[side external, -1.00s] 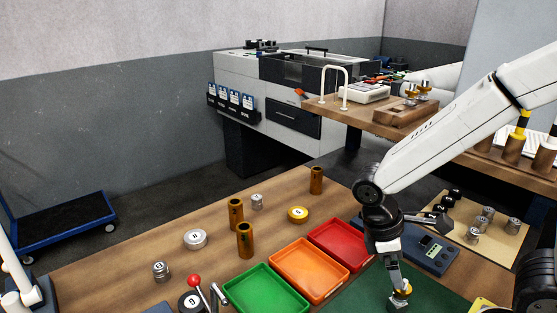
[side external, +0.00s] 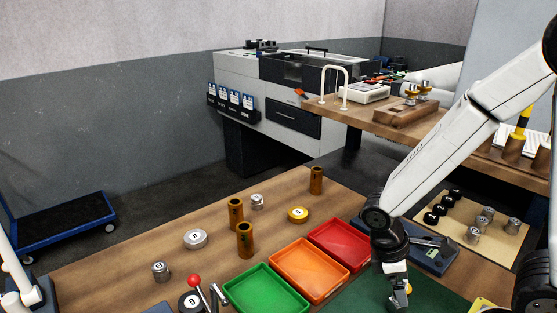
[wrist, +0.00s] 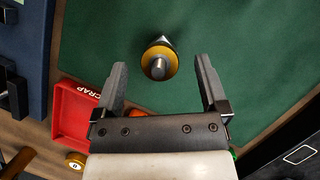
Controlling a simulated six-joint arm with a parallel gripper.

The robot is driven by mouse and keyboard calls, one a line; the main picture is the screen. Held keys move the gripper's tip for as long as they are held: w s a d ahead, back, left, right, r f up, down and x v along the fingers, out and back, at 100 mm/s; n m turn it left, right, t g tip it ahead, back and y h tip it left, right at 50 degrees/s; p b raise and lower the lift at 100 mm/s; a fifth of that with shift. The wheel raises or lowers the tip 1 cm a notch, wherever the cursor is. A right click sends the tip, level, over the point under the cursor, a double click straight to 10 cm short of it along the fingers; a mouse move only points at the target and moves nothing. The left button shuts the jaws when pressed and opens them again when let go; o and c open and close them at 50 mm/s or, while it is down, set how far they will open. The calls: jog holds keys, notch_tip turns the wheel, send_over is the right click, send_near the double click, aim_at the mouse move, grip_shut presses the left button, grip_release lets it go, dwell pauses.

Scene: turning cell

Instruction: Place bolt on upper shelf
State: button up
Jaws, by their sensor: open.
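A bolt-like piece (wrist: 159,64) with a brass-coloured round collar and a silver shank is on the green mat (wrist: 240,30) in the wrist view. My gripper (wrist: 161,66) is open, with one finger on each side of the piece in the picture and a gap to both. I cannot tell how far the fingertips are above the mat. In the side view my gripper (side external: 398,300) points down over the mat and mostly hides the piece. The upper wooden shelf (side external: 365,122) at the back carries a wooden block (side external: 398,114) with brass-and-silver pieces.
Green (side external: 262,290), orange (side external: 310,270) and red (side external: 340,243) trays lie left of my gripper. A blue device (side external: 432,258) is close behind it. Brass cylinders (side external: 245,240) and numbered weights (side external: 195,239) stand on the bench. A white rail (side external: 345,88) rises from the shelf's left end.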

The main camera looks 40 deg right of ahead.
jog(key=shift+x, duration=1.4)
grip_shut()
